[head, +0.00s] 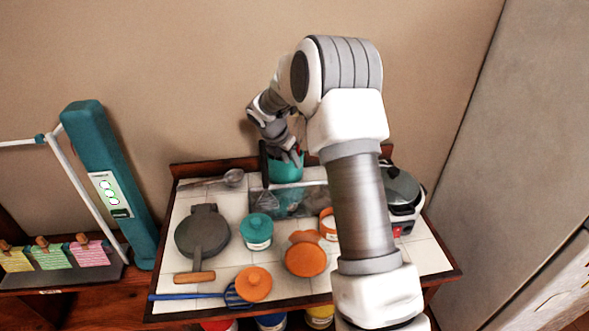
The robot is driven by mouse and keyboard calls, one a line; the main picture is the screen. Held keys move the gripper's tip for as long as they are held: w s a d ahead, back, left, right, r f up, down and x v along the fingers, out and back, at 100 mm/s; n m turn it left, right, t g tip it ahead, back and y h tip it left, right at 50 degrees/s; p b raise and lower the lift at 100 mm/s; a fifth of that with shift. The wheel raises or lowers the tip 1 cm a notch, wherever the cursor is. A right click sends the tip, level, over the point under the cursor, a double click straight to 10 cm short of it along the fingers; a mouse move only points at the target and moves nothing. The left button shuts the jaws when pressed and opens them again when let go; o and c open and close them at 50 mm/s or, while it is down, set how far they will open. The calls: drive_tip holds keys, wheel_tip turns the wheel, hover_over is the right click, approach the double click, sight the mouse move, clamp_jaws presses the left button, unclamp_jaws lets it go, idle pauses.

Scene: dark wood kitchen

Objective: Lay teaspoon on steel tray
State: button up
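A shiny grey tray (318,199), apparently the steel tray, lies at the back middle of the tiled tabletop. A teal pot or cup (286,172) stands at its back edge; I cannot tell whether it rests on the tray. My gripper (297,157) points down at the mouth of this teal vessel. Its fingers are small and partly hidden, so I cannot tell whether they are open or hold anything. A metal spoon-like utensil with a round bowl (233,177) lies left of the tray; I cannot tell whether it is the teaspoon. No other spoon shows clearly.
A white appliance with a dark lid (401,190) stands at the right. A raised wooden rim edges the back, against the wall.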

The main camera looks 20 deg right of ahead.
drive_tip(key=s+a+r+m+y, duration=0.1)
drive_tip(key=s+a+r+m, duration=0.1)
drive_tip(key=s+r+m, duration=0.55)
drive_tip(key=s+a+r+m, duration=0.3)
drive_tip(key=s+r+m, duration=0.1)
drive_tip(key=s+r, duration=0.5)
drive_tip(key=s+a+r+m+t+y+b, duration=0.1)
drive_tip(key=s+a+m, duration=0.1)
drive_tip(key=s+m, duration=0.4)
drive_tip(key=s+a+r+m+t+y, duration=0.1)
drive_tip(key=s+m, duration=0.6)
drive_tip(key=s, duration=0.8)
drive_tip(key=a+y, duration=0.1)
drive_tip(key=a, duration=0.1)
drive_tip(key=shift+s+a+t+b, duration=0.15)
drive_tip(key=shift+a+t+b, duration=0.15)
drive_tip(key=shift+a+b, duration=0.05)
drive_tip(key=shift+d, duration=0.1)
